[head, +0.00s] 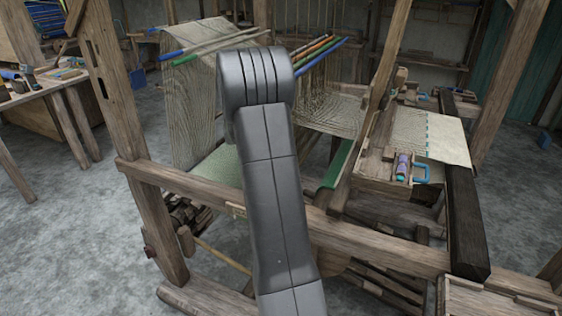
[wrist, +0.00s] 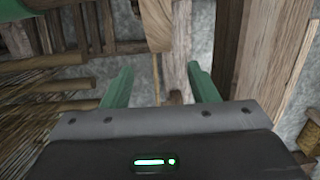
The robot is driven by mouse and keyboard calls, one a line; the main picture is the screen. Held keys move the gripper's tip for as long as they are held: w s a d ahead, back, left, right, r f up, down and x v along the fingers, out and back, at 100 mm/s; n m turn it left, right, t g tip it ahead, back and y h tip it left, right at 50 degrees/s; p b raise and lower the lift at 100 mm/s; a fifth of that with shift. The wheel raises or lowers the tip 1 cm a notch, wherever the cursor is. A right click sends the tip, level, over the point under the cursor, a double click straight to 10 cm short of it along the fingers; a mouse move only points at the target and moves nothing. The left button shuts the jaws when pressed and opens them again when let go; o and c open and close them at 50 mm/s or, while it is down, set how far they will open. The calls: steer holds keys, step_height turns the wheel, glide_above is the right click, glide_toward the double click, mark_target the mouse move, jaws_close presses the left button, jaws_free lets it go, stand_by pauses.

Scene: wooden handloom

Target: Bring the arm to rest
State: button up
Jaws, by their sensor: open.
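My arm (head: 268,175) rises from the bottom middle of the head view and bends over at its top, in front of the loom. My gripper is hidden behind the arm in the head view. In the wrist view my gripper (wrist: 160,85) is open, with its two green fingers apart and nothing between them. Wooden beams and grey floor show beyond the fingers.
The wooden loom (head: 350,240) fills the middle, with woven cloth (head: 447,138) at right. A tray (head: 385,182) on it holds a shuttle-like piece (head: 402,167). A workbench (head: 40,90) stands at far left. Bare floor (head: 60,240) lies at left.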

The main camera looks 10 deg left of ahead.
steer(key=f, duration=0.4)
steer(key=d+f, duration=0.1)
steer(key=f, duration=0.8)
steer(key=shift+s+d+f, duration=0.2)
steer(key=shift+s+f, duration=0.05)
steer(key=shift+d, duration=0.1)
steer(key=shift+r, duration=0.1)
